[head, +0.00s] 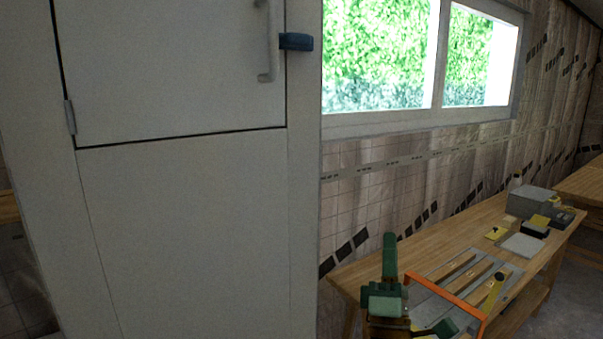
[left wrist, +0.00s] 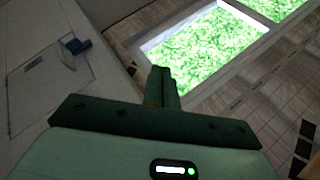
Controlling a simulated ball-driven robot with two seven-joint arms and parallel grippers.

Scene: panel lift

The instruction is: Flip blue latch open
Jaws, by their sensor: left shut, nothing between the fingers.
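The blue latch (head: 296,41) sits on the right edge of the white cabinet door (head: 170,70), beside the door's grey handle (head: 268,45). It runs sideways, across the seam between door and frame. In the left wrist view the latch (left wrist: 76,45) is small, at the upper left. My green left gripper (head: 389,242) points up, low and to the right of the cabinet, well apart from the latch. Its fingers (left wrist: 160,75) are shut together with nothing between them. My right gripper is not in view.
A wooden workbench (head: 455,240) stands at the right, with an orange-framed tool (head: 455,292) and grey and yellow items on it. A window (head: 380,55) is right of the cabinet. Free space lies between my left gripper and the cabinet front.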

